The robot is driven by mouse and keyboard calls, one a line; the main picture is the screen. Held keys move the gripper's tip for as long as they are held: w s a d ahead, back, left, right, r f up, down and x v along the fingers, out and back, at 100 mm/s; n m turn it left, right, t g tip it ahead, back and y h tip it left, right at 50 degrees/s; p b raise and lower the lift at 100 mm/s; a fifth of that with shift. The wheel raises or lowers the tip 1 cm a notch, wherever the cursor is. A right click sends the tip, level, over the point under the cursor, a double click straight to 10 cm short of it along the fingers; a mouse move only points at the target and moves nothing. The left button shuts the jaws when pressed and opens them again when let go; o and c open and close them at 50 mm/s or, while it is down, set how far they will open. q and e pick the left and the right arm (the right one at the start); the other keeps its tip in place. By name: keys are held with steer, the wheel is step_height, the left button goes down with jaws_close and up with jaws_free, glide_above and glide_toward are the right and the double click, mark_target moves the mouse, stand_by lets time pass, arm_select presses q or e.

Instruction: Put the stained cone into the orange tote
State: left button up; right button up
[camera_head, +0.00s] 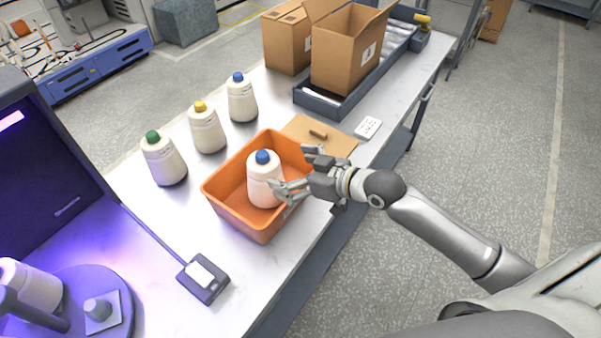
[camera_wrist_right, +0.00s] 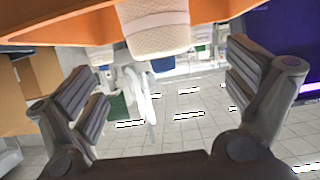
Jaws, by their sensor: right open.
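A white yarn cone with a blue top (camera_head: 264,185) stands roughly upright inside the orange tote (camera_head: 222,204). No stain shows on its visible side, so I cannot tell whether it is the stained one. My right gripper (camera_head: 293,170) is open at the tote's right side, its fingers pointing at the cone. In the right wrist view the open fingers (camera_wrist_right: 165,98) are apart with nothing between them. The cone (camera_wrist_right: 155,30) and the tote's orange wall (camera_wrist_right: 60,25) show at the top of that view. My left gripper is not in view.
Cones with green (camera_head: 163,160), yellow (camera_head: 207,128) and blue (camera_head: 242,98) tops stand left of the tote. Another cone (camera_head: 35,285) is on the round purple-lit stand. Cardboard boxes (camera_head: 345,55) sit behind. A small dark device (camera_head: 203,279) lies in front.

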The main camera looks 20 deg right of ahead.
steer(key=shift+v, duration=1.4)
